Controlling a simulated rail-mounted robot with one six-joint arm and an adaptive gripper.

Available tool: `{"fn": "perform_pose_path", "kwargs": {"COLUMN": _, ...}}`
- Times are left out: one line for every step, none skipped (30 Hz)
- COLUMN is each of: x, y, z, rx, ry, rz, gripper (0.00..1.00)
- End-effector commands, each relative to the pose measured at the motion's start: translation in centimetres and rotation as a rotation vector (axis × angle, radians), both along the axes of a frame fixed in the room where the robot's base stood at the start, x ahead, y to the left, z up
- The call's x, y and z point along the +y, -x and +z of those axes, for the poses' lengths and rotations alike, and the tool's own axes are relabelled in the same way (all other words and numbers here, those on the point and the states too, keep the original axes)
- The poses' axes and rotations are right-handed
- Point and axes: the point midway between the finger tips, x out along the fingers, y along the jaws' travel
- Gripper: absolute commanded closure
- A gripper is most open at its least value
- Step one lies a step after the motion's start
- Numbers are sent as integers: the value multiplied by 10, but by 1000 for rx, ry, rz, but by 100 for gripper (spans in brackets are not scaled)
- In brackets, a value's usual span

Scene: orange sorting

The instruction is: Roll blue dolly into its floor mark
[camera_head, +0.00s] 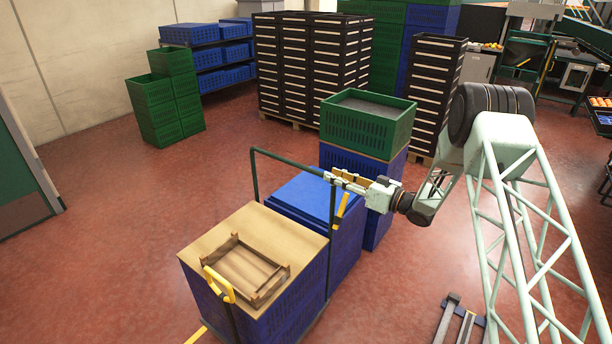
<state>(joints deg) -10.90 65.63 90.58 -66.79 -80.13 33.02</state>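The blue dolly load (312,196) stands on the red floor at the lower centre: blue crates, the nearer one (288,314) topped by a brown board with a small wooden tray on it. A dark green push-bar frame (288,162) rises behind them. My gripper (338,180) is at the right end of this bar, overlapping it in the picture. Contact and finger opening are too small to make out. Yellow pieces show beside my gripper and at the front (219,284). A short yellow floor line (196,335), possibly part of a floor mark, shows at the bottom edge. Wheels are hidden.
A green crate on a blue one (366,125) stands close behind the dolly. Black crate stacks (312,60) and green crates (165,100) stand farther back. A grey metal floor piece (455,325) lies at lower right. The floor at left (120,220) is clear.

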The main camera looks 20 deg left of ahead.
Motion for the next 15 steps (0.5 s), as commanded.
{"fn": "perform_pose_path", "kwargs": {"x": 0, "y": 0, "z": -8, "rx": 0, "ry": 0, "rz": 0, "gripper": 74}}
{"fn": "perform_pose_path", "kwargs": {"x": 0, "y": 0, "z": -10, "rx": 0, "ry": 0, "rz": 0, "gripper": 74}}
{"fn": "perform_pose_path", "kwargs": {"x": 0, "y": 0, "z": -13, "rx": 0, "ry": 0, "rz": 0, "gripper": 74}}
{"fn": "perform_pose_path", "kwargs": {"x": 0, "y": 0, "z": -14, "rx": 0, "ry": 0, "rz": 0, "gripper": 74}}
{"fn": "perform_pose_path", "kwargs": {"x": 0, "y": 0, "z": -16, "rx": 0, "ry": 0, "rz": 0, "gripper": 74}}
{"fn": "perform_pose_path", "kwargs": {"x": 0, "y": 0, "z": -18, "rx": 0, "ry": 0, "rz": 0, "gripper": 74}}
{"fn": "perform_pose_path", "kwargs": {"x": 0, "y": 0, "z": -19, "rx": 0, "ry": 0, "rz": 0, "gripper": 74}}
{"fn": "perform_pose_path", "kwargs": {"x": 0, "y": 0, "z": -20, "rx": 0, "ry": 0, "rz": 0, "gripper": 74}}
{"fn": "perform_pose_path", "kwargs": {"x": 0, "y": 0, "z": -21, "rx": 0, "ry": 0, "rz": 0, "gripper": 74}}
{"fn": "perform_pose_path", "kwargs": {"x": 0, "y": 0, "z": -21, "rx": 0, "ry": 0, "rz": 0, "gripper": 74}}
{"fn": "perform_pose_path", "kwargs": {"x": 0, "y": 0, "z": -22, "rx": 0, "ry": 0, "rz": 0, "gripper": 74}}
{"fn": "perform_pose_path", "kwargs": {"x": 0, "y": 0, "z": -22, "rx": 0, "ry": 0, "rz": 0, "gripper": 74}}
{"fn": "perform_pose_path", "kwargs": {"x": 0, "y": 0, "z": -22, "rx": 0, "ry": 0, "rz": 0, "gripper": 74}}
{"fn": "perform_pose_path", "kwargs": {"x": 0, "y": 0, "z": -22, "rx": 0, "ry": 0, "rz": 0, "gripper": 74}}
{"fn": "perform_pose_path", "kwargs": {"x": 0, "y": 0, "z": -22, "rx": 0, "ry": 0, "rz": 0, "gripper": 74}}
